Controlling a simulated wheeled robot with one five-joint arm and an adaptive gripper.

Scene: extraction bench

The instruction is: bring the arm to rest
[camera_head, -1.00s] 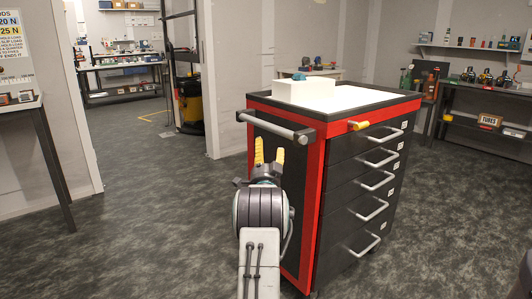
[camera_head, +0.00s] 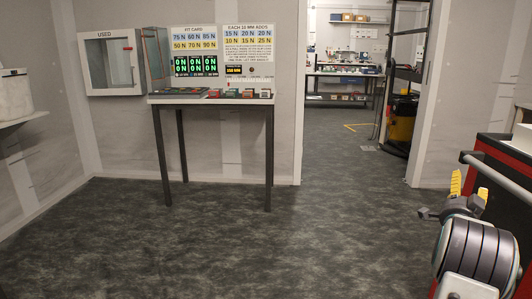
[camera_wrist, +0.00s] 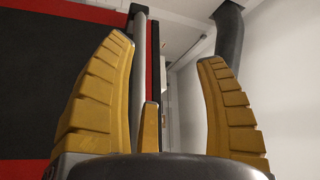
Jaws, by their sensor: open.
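My gripper (camera_head: 468,189) shows at the right edge of the head view, its yellow fingers pointing up. My grey arm shows below the gripper in the head view, close in front of the cart (camera_head: 497,151). The cart's black and red side (camera_wrist: 50,75) fills the left of the wrist view, with its grey handle bar (camera_wrist: 139,65) behind the gap between the fingers.
A narrow table (camera_head: 210,100) with several small items stands against the wall, below posted cards (camera_head: 194,40). A cabinet marked USED (camera_head: 112,65) hangs to its left. A doorway leads to a back room with shelves (camera_head: 340,87). The floor (camera_head: 230,245) in the middle is clear.

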